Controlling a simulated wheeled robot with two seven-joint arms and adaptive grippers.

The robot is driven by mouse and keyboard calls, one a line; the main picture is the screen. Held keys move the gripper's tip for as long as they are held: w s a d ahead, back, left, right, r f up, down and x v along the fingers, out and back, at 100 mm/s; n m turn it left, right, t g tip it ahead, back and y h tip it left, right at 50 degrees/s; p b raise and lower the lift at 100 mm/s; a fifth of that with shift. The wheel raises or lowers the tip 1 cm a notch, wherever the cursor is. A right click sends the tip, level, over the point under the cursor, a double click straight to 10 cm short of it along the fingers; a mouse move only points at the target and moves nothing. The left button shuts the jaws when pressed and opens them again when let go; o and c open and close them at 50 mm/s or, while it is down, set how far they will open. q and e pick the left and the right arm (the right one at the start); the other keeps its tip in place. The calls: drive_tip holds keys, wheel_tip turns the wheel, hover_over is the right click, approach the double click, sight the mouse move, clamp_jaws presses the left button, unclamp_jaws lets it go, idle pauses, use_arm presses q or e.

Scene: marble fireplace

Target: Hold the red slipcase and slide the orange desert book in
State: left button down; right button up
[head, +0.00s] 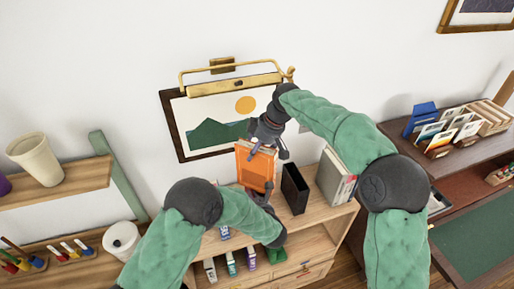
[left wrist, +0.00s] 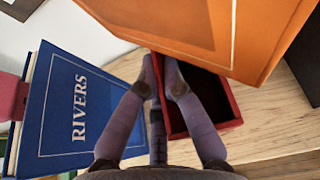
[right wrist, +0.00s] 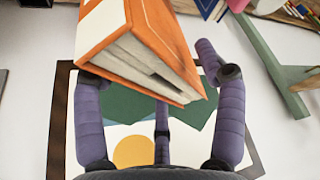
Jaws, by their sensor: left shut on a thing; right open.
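The red slipcase (left wrist: 210,131) shows in the left wrist view with its dark, empty-looking opening facing up. My left gripper (left wrist: 163,75) is shut on its left wall. In the head view my left gripper (head: 262,203) is low, just below the orange book, which mostly hides the slipcase. The orange desert book (head: 253,170) hangs upright over the shelf top, and it covers the far part of the slipcase in the left wrist view (left wrist: 215,30). I cannot tell whether its lower edge is inside. My right gripper (right wrist: 160,75) is open around the book (right wrist: 150,45) from above.
A blue book titled RIVERS (left wrist: 80,115) stands left of the slipcase. A black slipcase (head: 294,188) and pale volumes (head: 333,178) stand to the right on the wooden shelf (head: 310,225). A framed picture (head: 170,115) with a brass lamp (head: 232,86) hangs close behind.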

drive_tip(key=shift+r, duration=0.25)
drive_tip(key=v, duration=1.2)
drive_tip(key=shift+r, duration=0.2)
drive_tip(key=shift+o, duration=0.6)
